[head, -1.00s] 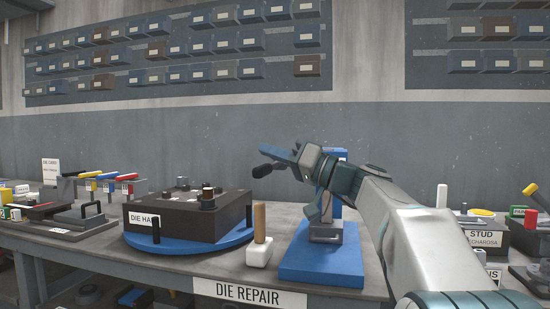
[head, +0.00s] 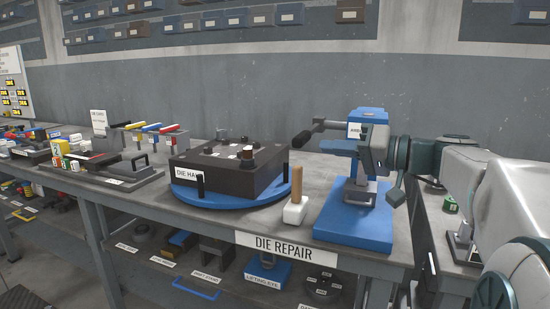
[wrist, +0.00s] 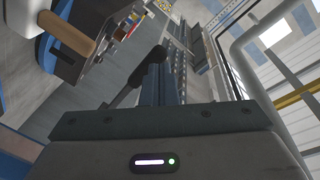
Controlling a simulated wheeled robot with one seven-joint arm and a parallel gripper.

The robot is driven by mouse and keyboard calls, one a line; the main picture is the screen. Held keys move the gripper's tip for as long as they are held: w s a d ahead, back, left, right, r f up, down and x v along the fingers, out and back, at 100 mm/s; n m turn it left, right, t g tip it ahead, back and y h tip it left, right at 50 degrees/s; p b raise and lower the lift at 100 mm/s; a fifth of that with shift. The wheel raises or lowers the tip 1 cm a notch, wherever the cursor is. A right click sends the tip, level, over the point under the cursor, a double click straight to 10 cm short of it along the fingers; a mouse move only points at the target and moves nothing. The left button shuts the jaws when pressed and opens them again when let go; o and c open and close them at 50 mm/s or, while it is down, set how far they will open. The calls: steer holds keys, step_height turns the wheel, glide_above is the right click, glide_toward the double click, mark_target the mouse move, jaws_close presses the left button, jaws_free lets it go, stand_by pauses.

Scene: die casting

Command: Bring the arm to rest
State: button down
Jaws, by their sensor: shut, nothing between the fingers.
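My gripper (head: 324,146) has blue fingers, shut and empty, pointing left in the head view. It is in front of the upper part of a blue bench press (head: 352,232). My arm comes in from the right edge, bent at the wrist. The gripper covers part of the press column, and I cannot tell whether they touch. In the wrist view the dark blue fingers (wrist: 160,85) lie together, with a black lever handle (wrist: 148,68) beside them.
A dark die half (head: 225,175) sits on a blue turntable (head: 232,200) on the bench. A wooden-handled mallet (head: 296,212) stands between it and the press. Tools and a card stand at the left. A lower shelf holds several parts. The wall carries bins.

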steer(key=s+a+f+m+g+h+p, duration=0.1)
steer(key=s+a+g+h+p, duration=0.15)
steer(key=s+p, duration=0.35)
steer(key=s+a+f+m+g+h+p, duration=0.2)
steer(key=s+g+h+p, duration=0.15)
steer(key=p, duration=0.35)
steer(key=s+d+h+p, duration=0.3)
steer(key=s+h+p, duration=0.1)
steer(key=s+p, duration=0.2)
steer(key=s+d+r+h+p, duration=0.1)
steer(key=s+d+h+p, duration=0.2)
steer(key=s+p, duration=0.3)
steer(key=shift+s+n+g+h+p, duration=0.3)
steer(key=shift+h+p, duration=0.5)
steer(key=shift+p, duration=0.4)
